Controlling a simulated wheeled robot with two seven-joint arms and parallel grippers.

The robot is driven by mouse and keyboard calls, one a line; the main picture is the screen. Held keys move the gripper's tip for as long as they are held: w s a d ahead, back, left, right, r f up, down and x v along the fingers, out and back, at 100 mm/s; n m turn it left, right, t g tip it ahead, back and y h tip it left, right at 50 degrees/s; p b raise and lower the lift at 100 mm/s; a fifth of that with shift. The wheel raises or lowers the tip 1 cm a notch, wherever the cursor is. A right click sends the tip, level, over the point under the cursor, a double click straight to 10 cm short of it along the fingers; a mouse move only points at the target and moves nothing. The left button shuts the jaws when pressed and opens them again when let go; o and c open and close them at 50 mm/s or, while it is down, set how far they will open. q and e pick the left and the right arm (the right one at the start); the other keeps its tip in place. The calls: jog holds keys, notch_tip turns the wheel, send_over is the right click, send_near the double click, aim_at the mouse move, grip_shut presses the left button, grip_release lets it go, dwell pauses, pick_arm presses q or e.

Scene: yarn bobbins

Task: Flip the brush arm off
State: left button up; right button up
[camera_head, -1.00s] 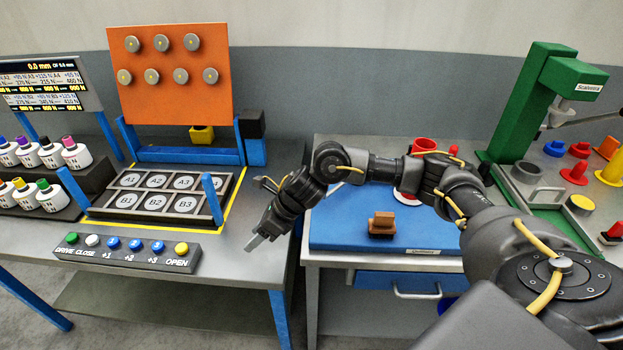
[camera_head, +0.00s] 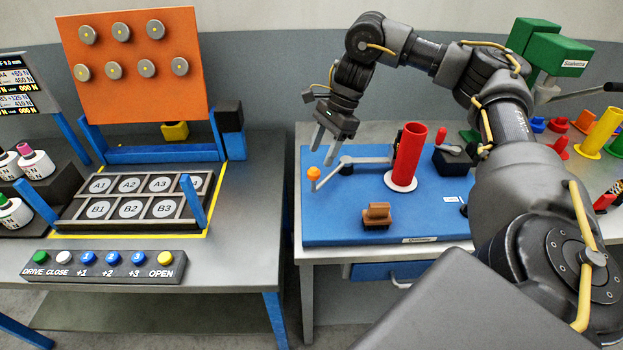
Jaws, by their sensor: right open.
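A thin grey metal arm (camera_head: 366,160) on a dark pivot lies over the blue mat at the left of the red cylinder (camera_head: 408,150). An orange ball knob (camera_head: 314,172) tops a short lever at the arm's left end. I take this to be the brush arm; its brush is not clearly visible. My right gripper (camera_head: 322,158) is open and empty, pointing down, with its fingertips just above and beside the knob and lever. I cannot tell whether they touch. My left gripper is not in view.
A brown block (camera_head: 377,215) sits at the front of the blue mat (camera_head: 335,228). A green press (camera_head: 550,50) stands behind my right arm. At left are an orange panel (camera_head: 133,70), a labelled tray and a button strip (camera_head: 105,266).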

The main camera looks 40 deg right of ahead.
aim_at(315, 169)
jog(key=b+x, duration=0.1)
jog(key=x, duration=0.5)
jog(key=shift+f, duration=0.3)
jog(key=shift+x, duration=1.25)
grip_shut()
